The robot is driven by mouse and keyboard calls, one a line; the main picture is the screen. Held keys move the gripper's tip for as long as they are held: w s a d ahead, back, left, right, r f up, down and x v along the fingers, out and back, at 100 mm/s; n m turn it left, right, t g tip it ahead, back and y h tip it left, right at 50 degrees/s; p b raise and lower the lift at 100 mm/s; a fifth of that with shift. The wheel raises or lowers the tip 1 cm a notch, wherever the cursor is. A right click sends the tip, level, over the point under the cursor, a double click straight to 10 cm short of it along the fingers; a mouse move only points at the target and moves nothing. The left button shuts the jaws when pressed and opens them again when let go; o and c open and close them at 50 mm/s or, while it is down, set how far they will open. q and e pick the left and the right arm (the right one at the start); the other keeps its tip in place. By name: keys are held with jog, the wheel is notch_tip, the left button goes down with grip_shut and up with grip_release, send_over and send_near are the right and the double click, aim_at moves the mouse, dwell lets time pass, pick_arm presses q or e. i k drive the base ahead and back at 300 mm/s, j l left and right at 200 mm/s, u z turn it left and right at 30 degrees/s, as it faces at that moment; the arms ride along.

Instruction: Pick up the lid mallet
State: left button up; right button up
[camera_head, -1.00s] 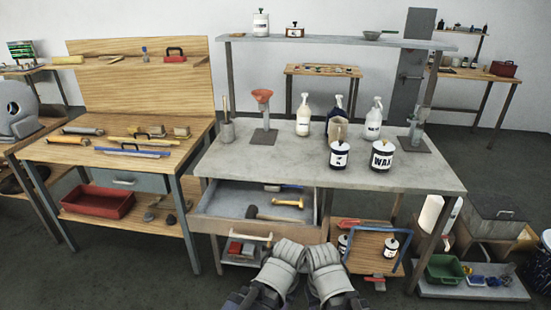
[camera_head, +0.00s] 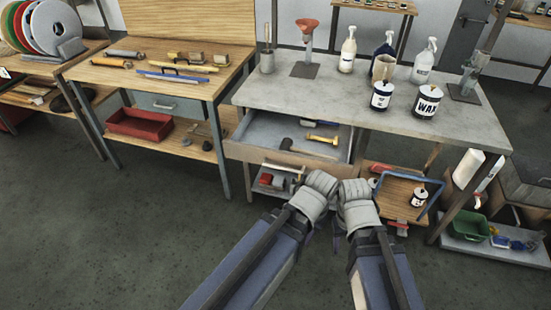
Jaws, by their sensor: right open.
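The grey drawer (camera_head: 262,135) under the metal bench is pulled open. A dark-headed mallet (camera_head: 288,145) lies in it near the front and looks like the lid mallet. A yellow-handled tool (camera_head: 322,139) lies just behind and to its right, and a darker tool lies farther back. My left gripper (camera_head: 322,183) and right gripper (camera_head: 353,190) are side by side in front of the drawer, below and to the right of the mallet. Neither touches it. The right gripper is open with nothing seen in it. The left one's fingers are hidden by its wrist.
The metal bench top (camera_head: 290,96) above the drawer holds a wax tin (camera_head: 427,101), another tin, and several bottles. A blue frame (camera_head: 434,200) stands at the lower shelf on the right. A wooden bench (camera_head: 125,75) stands left. The floor in front is clear.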

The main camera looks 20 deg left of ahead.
aim_at(286, 146)
jog(key=i+j+z, duration=0.15)
jog(key=j, duration=0.25)
jog(key=i+j+z, duration=0.15)
jog(key=j, duration=0.3)
jog(key=j+z, duration=0.15)
jog(key=j, duration=0.3)
jog(key=i+j+z, duration=0.15)
jog(key=j, duration=0.35)
jog(key=i, duration=0.45)
